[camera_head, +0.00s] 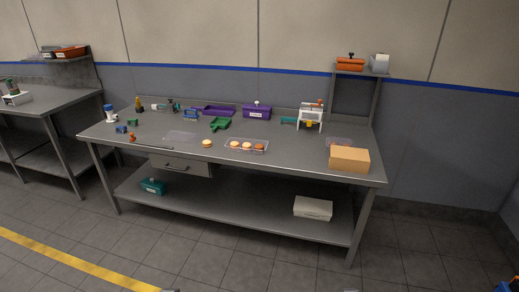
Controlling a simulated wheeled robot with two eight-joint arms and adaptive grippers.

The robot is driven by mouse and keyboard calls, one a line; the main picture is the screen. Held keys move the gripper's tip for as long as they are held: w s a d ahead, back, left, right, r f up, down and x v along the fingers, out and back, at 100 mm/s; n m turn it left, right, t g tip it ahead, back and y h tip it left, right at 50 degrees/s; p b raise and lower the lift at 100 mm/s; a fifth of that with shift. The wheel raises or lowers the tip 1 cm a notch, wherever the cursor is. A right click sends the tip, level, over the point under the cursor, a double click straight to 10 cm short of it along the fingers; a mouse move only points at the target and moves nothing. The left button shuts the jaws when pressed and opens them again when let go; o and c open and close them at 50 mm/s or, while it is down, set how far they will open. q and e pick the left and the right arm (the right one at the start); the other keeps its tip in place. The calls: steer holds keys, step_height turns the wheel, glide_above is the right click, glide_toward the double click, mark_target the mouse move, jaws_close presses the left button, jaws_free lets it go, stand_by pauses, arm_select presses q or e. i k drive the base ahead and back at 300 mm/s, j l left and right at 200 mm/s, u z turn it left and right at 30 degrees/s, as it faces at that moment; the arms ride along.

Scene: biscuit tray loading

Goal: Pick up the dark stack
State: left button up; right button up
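A clear tray (266,152) stands near the front middle of the grey table and holds a row of small round biscuit stacks. The right-hand stack (259,147) in it looks the darkest, a brown-orange; the two stacks left of it (235,144) are paler. A single golden stack (207,143) sits on the bare table left of the tray. They are too small to count layers. Neither gripper shows clearly; only small unidentifiable bits touch the bottom edge. No gripper is near the biscuits.
A tan box (349,159) stands at the table's right front. A white device (311,116), purple bin (256,112) and green scoop (219,124) are behind. A flat clear sheet or tray (181,136) lies left. The table's front edge nearby is clear.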

mark_target(258, 146)
steer(key=i+z, duration=0.45)
steer(key=i, duration=1.2)
